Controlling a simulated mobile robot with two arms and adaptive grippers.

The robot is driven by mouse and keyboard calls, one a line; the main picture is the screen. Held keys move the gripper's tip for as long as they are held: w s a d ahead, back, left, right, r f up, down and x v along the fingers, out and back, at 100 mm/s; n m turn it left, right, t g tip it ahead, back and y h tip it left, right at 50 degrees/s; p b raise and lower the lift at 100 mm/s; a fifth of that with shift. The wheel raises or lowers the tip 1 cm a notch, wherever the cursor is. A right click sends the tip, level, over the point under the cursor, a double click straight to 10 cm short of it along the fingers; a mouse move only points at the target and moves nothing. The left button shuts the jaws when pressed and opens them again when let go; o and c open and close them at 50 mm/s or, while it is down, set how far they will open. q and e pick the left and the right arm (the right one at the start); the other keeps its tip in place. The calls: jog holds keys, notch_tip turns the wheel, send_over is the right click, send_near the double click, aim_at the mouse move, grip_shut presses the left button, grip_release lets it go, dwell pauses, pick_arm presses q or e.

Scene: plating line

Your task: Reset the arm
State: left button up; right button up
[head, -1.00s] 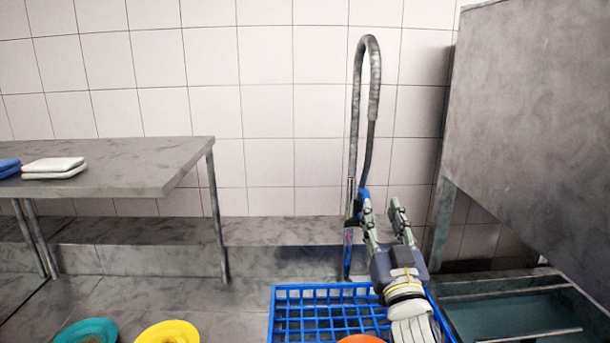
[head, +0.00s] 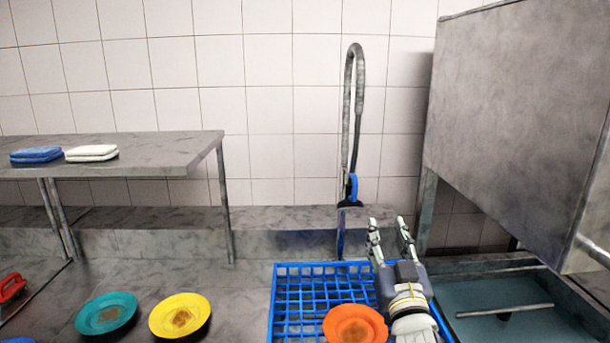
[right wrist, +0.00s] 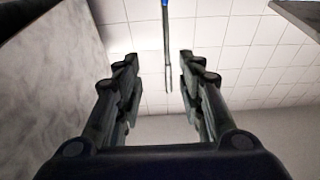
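My right gripper (head: 389,226) is raised over the right part of the blue rack in the head view, with its fingers pointing up and away. Its two fingers are apart and nothing is between them. In the right wrist view the fingers (right wrist: 158,75) also stand apart, with the tiled wall behind them and the hanging sprayer hose (right wrist: 167,45) beyond the gap. My left gripper is in neither view.
A blue rack (head: 285,268) holds an orange plate (head: 356,325). Teal (head: 106,313) and yellow (head: 180,315) plates lie left of it. A faucet (head: 346,185) stands behind the rack. A shelf (head: 170,150) bears folded blue (head: 36,155) and white (head: 91,153) cloths. A sink (head: 510,300) is right.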

jog(key=s+d+f+g, duration=0.1)
jog(key=s+f+g, duration=0.25)
jog(key=f, duration=0.35)
jog(key=s+d+f+g+h, duration=0.15)
jog(key=s+f, duration=0.25)
jog(key=f, duration=0.4)
jog(key=s+d+f+g, duration=0.2)
jog(key=s+f+g, duration=0.1)
jog(key=f, duration=0.4)
jog(key=s+f+n+g+y, duration=0.1)
jog(key=s+f+g, duration=0.55)
jog(key=s, duration=0.75)
jog(key=s+f+n+g, duration=0.1)
jog(key=s+f+g, duration=0.2)
jog(key=s+f, duration=0.8)
jog(key=s+f+g+b, duration=0.1)
jog(key=s+f+b, duration=0.15)
jog(key=f, duration=1.25)
jog(key=s+f+g+b, duration=0.1)
jog(key=s+f+b, duration=0.15)
jog(key=f, duration=1.15)
pick_arm(q)
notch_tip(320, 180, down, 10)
jog(key=b, duration=0.5)
pick_arm(e)
jog(key=s+d+f, duration=0.2)
jog(key=s+f, duration=1.3)
jog(key=f, duration=0.5)
jog(key=shift+s+d+g, duration=0.35)
